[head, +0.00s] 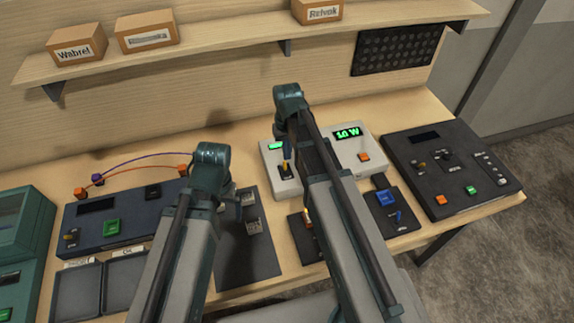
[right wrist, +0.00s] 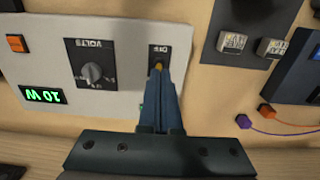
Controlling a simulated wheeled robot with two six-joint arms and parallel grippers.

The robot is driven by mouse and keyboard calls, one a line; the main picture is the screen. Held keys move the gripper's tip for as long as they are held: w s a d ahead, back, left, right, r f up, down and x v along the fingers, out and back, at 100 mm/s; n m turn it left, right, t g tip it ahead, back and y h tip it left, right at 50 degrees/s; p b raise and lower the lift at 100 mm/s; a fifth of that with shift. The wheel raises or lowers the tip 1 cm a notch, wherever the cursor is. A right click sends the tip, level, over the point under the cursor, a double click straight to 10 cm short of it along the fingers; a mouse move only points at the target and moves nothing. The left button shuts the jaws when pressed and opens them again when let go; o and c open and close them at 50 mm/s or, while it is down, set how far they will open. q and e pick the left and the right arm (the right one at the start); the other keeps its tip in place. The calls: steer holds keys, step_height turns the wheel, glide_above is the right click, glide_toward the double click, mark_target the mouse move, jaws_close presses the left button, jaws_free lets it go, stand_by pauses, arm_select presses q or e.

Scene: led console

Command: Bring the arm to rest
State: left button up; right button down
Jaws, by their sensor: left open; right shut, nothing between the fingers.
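My right arm reaches over the white console (head: 372,147). In the head view the right gripper (head: 287,160) shows to the left of my arm, over the console's left part. The console's dial marked VOLTS (right wrist: 91,72) stands beside it. The left arm is folded at the lower left, and its gripper does not show.
A dark console (head: 98,222) with orange and purple leads stands left. A black panel (head: 250,255) lies between my arms. A larger black console (head: 450,170) stands at the right end of the table. A shelf (head: 215,35) with boxes runs along the back wall.

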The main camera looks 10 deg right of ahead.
arm_select(q)
steer(key=shift+f, duration=0.15)
arm_select(e)
steer(key=shift+s+f, duration=0.1)
arm_select(q)
step_height(320, 180, down, 9)
steer(key=b, duration=0.9)
arm_select(e)
steer(key=s+a+f+n, duration=0.1)
steer(key=s+a+f, duration=0.2)
steer(key=s, duration=0.2)
steer(key=s+a+f+n, duration=0.1)
steer(key=s+a+f, duration=0.1)
steer(key=s+a, duration=0.2)
steer(key=s+a+f+n+h, duration=0.1)
steer(key=s+a+f, duration=0.2)
steer(key=s, duration=0.4)
steer(key=shift+a+f, duration=0.15)
steer(key=shift+f, duration=0.2)
arm_select(q)
steer(key=shift+r, duration=0.2)
arm_select(e)
steer(key=shift+r, duration=0.1)
